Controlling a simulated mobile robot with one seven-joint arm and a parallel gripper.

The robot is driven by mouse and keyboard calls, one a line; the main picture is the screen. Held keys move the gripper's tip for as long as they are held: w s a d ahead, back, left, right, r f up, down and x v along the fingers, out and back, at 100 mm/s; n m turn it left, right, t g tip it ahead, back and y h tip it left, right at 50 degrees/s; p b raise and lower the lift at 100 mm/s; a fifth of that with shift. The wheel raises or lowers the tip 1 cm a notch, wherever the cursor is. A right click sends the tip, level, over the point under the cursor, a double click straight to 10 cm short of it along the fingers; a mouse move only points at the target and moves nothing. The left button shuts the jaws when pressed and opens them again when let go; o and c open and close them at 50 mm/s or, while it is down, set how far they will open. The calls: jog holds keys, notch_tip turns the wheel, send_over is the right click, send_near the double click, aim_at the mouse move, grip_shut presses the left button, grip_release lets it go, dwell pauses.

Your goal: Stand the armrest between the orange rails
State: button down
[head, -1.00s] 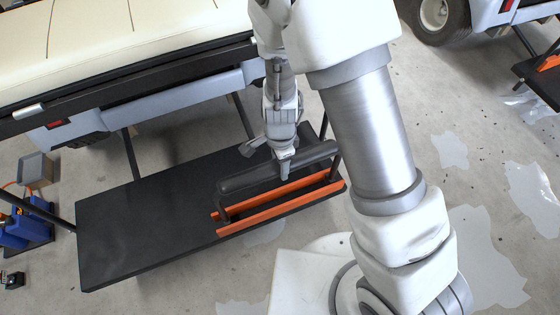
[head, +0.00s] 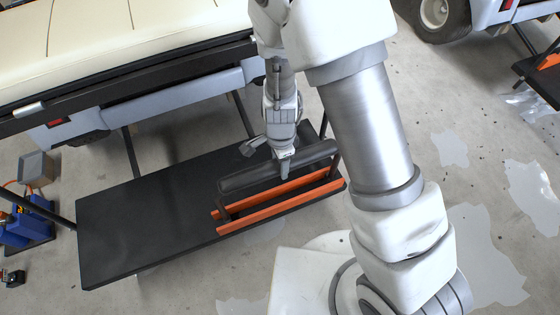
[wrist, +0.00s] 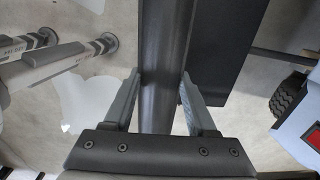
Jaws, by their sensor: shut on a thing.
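The armrest (head: 245,180) is a dark padded bar with legs at its ends. In the head view it stands upright at the orange rails (head: 285,198), which run along the right part of the black platform. Its left leg appears to reach down between the rails; whether its feet touch the platform I cannot tell. My gripper (head: 284,168) is shut on the middle of the armrest's bar from above. In the wrist view the bar (wrist: 162,70) runs between the two fingers of my gripper (wrist: 158,100). The far ends of the rails are partly hidden by the bar.
The black platform (head: 135,225) is clear on its left. A cart with a cream seat (head: 130,35) overhangs behind it. Blue equipment (head: 30,222) stands on the floor at left. Another cart (head: 490,15) is at the top right.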

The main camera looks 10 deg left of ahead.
jog(key=shift+f, duration=0.15)
jog(key=shift+c, duration=0.6)
grip_release()
notch_tip(320, 180, up, 18)
jog(key=p, duration=0.8)
jog(key=shift+f+p, duration=0.25)
jog(key=shift+p, duration=0.05)
